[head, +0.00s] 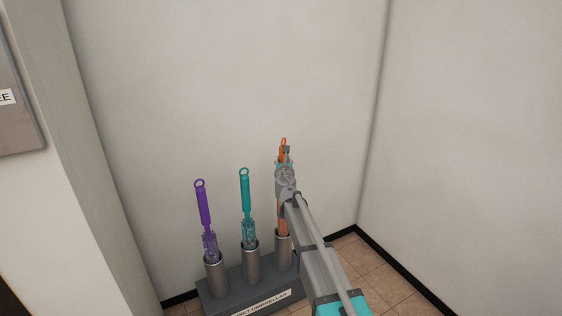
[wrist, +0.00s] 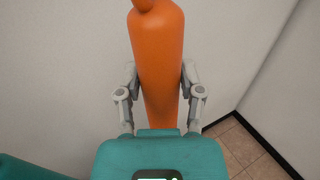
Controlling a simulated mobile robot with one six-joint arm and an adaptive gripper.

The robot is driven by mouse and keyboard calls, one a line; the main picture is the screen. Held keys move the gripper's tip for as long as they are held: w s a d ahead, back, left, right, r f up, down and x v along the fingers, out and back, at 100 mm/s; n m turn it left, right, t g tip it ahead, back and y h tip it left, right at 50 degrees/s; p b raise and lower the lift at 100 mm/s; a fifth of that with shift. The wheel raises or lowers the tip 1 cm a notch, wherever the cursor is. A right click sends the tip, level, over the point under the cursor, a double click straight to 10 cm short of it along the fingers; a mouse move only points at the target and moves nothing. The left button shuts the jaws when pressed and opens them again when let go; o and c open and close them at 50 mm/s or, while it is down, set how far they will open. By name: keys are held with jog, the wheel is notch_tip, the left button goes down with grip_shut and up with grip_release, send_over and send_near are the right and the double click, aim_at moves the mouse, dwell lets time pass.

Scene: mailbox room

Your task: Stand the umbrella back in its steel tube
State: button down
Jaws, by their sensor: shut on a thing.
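An orange umbrella (wrist: 157,60) stands upright between the fingers of my gripper (wrist: 158,95), which is shut on its handle in the wrist view. In the head view the umbrella's orange top (head: 283,142) shows above my gripper (head: 284,158). Its lower part (head: 282,219) shows below, at the mouth of the right steel tube (head: 282,250). The lower end seems to be inside that tube; how deep it sits is hidden. My arm covers the middle of the umbrella.
A purple umbrella (head: 204,208) stands in the left tube (head: 215,275) and a teal umbrella (head: 245,195) in the middle tube (head: 250,265). The tubes sit on a dark labelled base (head: 225,303) close to the wall. Tiled floor (head: 362,258) shows at right, near the room corner.

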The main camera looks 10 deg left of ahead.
jog(key=shift+f+b, duration=2.15)
jog(key=shift+f, duration=0.3)
jog(key=shift+c, duration=0.8)
grip_release()
jog(key=shift+s, duration=0.15)
jog(key=s+d, duration=0.1)
jog(key=s, duration=1)
jog(key=shift+s+d, duration=0.3)
jog(key=shift+s, duration=0.05)
